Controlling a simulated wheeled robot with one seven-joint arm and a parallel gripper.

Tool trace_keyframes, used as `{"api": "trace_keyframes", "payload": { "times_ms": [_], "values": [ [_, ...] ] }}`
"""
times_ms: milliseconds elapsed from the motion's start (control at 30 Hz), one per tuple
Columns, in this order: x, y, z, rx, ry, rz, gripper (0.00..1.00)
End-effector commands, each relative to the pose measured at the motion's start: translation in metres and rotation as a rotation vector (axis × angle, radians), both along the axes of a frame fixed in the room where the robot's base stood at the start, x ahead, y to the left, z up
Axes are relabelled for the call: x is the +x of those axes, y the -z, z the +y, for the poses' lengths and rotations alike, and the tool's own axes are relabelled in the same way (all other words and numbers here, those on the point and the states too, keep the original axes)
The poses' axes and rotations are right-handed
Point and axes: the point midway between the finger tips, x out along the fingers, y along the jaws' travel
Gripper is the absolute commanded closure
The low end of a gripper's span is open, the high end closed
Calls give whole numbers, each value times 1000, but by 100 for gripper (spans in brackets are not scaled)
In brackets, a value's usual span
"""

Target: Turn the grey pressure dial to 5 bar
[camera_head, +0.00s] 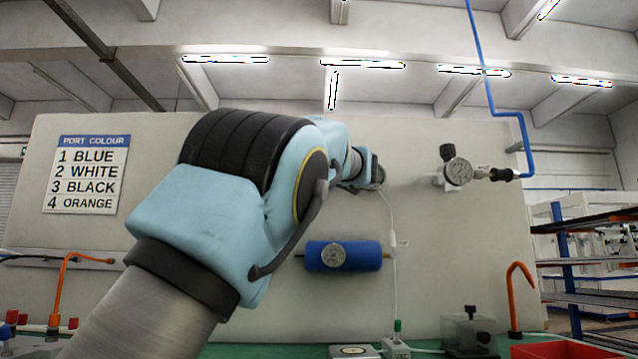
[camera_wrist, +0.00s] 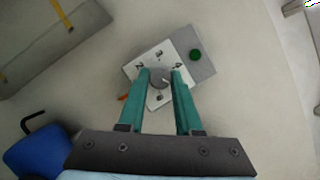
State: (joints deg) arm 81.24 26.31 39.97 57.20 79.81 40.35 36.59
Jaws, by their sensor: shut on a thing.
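The grey dial (camera_wrist: 159,79) sits on a white plate (camera_wrist: 158,99) with dark marks around it, too small to read. The plate is fixed on a grey box (camera_wrist: 199,65) with a green button (camera_wrist: 195,55). My gripper (camera_wrist: 160,73) is shut on the dial, with one teal finger on each side. The dial's setting cannot be read. In the head view my arm hides most of the gripper and the dial at the wall panel.
A blue cylinder (camera_head: 371,257) with a gauge hangs on the pale panel (camera_head: 420,215) below my wrist. A round gauge (camera_head: 458,171) with a black knob is to the right. A port colour sign (camera_head: 86,174) is at the left. An orange hook (camera_head: 514,300) stands at the lower right.

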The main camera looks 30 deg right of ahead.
Motion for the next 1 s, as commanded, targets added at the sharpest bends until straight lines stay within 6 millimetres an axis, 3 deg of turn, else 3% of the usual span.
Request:
{"api": "trace_keyframes", "payload": {
  "times_ms": [667, 700, 933, 1000],
  "values": [
    [1, 2, 0, 60, 0, -25, 100],
    [1, 2, 0, 60, 0, -25, 65],
    [0, 1, 0, 60, 0, -26, 39],
    [0, 1, 0, 60, 0, -26, 37]
  ]
}}
